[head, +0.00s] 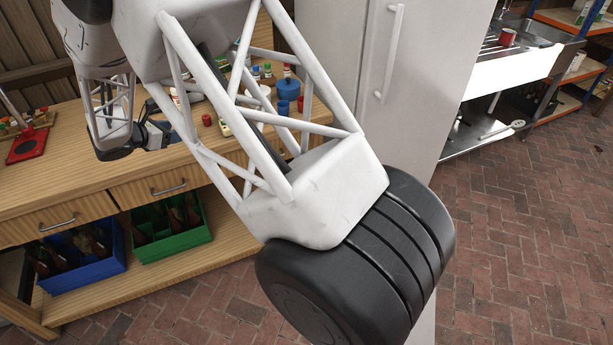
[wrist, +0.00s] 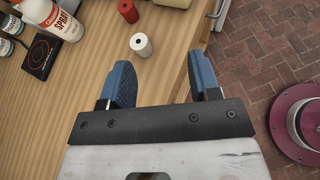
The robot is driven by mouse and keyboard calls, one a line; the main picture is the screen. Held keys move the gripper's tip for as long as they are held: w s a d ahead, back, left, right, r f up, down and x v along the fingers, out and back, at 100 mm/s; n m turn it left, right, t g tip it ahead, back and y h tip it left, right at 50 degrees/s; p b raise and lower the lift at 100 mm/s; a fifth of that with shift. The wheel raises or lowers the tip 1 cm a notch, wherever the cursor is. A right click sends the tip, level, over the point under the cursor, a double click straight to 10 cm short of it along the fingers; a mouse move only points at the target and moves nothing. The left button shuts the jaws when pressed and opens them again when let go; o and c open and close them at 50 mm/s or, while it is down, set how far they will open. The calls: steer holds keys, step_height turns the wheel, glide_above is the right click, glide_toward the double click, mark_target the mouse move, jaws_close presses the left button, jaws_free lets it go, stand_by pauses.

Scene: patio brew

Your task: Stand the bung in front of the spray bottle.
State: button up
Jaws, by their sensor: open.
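A small white cylinder with a hole in its top, which looks like the bung (wrist: 140,45), stands on the wooden worktop in the wrist view. It is just beyond my gripper (wrist: 160,75), ahead of the left finger and apart from it. My gripper has its blue fingers wide apart with nothing between them. The white spray bottle (wrist: 62,22) with a red label is at the upper left of the wrist view, its top cut off. In the head view my gripper (head: 152,135) is low over the worktop, partly hidden, and my arm covers much of the bench.
A red cylinder (wrist: 128,11) stands beyond the white one. A black hot plate (wrist: 41,54) and small bottles (wrist: 12,24) are near the spray bottle. The worktop's edge (wrist: 183,85) runs close beneath my right finger. Bare worktop (wrist: 88,75) lies left of the white cylinder.

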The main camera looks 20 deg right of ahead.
steer(key=s+d+r+m+g+y, duration=0.2)
steer(key=s+d+r+m, duration=0.45)
steer(key=s+d, duration=0.35)
steer(key=s+d+r+m+g+y, duration=0.25)
steer(key=s+d+r+m, duration=0.4)
steer(key=s, duration=0.55)
steer(key=s+d+r+m+y, duration=0.2)
steer(key=s+m, duration=0.3)
steer(key=s, duration=0.9)
steer(key=s+d+r+m+y, duration=0.2)
steer(key=s+m+y, duration=0.2)
steer(key=s, duration=1)
steer(key=shift+s+d+m+t, duration=0.3)
steer(key=shift+d+m+t, duration=0.1)
steer(key=shift+m, duration=0.2)
